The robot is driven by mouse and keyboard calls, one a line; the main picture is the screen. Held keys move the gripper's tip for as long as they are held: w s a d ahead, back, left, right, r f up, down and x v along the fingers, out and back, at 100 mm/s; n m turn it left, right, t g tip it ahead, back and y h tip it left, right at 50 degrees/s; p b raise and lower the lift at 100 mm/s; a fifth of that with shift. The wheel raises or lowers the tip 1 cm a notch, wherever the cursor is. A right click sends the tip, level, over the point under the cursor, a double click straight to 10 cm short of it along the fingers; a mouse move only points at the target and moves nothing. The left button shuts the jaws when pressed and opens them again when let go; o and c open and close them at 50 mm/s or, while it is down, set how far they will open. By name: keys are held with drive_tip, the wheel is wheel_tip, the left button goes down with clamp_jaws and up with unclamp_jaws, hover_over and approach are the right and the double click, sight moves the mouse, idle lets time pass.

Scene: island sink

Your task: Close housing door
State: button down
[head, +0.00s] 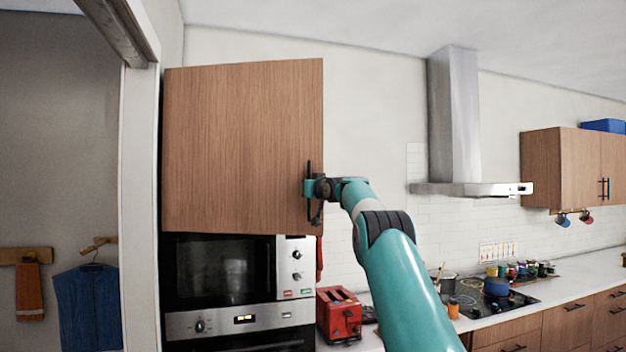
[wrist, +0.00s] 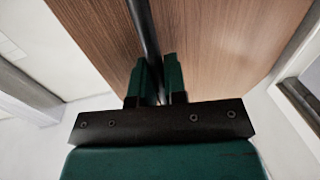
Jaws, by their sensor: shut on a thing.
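The housing door (head: 240,140) is a brown wood-grain panel above the microwave. It seems to stand nearly closed in the head view, but I cannot tell if a gap remains. Its black vertical bar handle (head: 309,168) is near the door's right edge. My gripper (head: 312,188) is at the lower part of this handle. In the wrist view, the two green fingers of my gripper (wrist: 158,82) are shut around the black handle (wrist: 143,30), with the wood door (wrist: 215,45) behind it. The fingers hide part of the handle.
A microwave (head: 220,270) and oven sit below the door. A red toaster (head: 338,315) stands on the counter to the right. A range hood (head: 455,130) hangs over the hob with several pots and jars. A door frame (head: 140,200) is at the left.

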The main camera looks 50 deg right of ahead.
drive_tip(key=shift+w+d+r+p, duration=0.15)
drive_tip(key=shift+w+d+p, duration=0.2)
drive_tip(key=shift+w+d, duration=0.1)
drive_tip(key=c, duration=1.2)
unclamp_jaws()
drive_tip(key=shift+a, duration=0.15)
drive_tip(key=shift+d, duration=0.2)
drive_tip(key=shift+s+a+f+b, duration=0.15)
drive_tip(key=shift+s+f+b, duration=0.2)
drive_tip(key=shift+b, duration=0.5)
drive_tip(key=b+v, duration=1.4)
drive_tip(key=v, duration=0.2)
drive_tip(key=shift+s+r, duration=0.2)
drive_tip(key=shift+s, duration=0.2)
drive_tip(key=shift+a, duration=0.1)
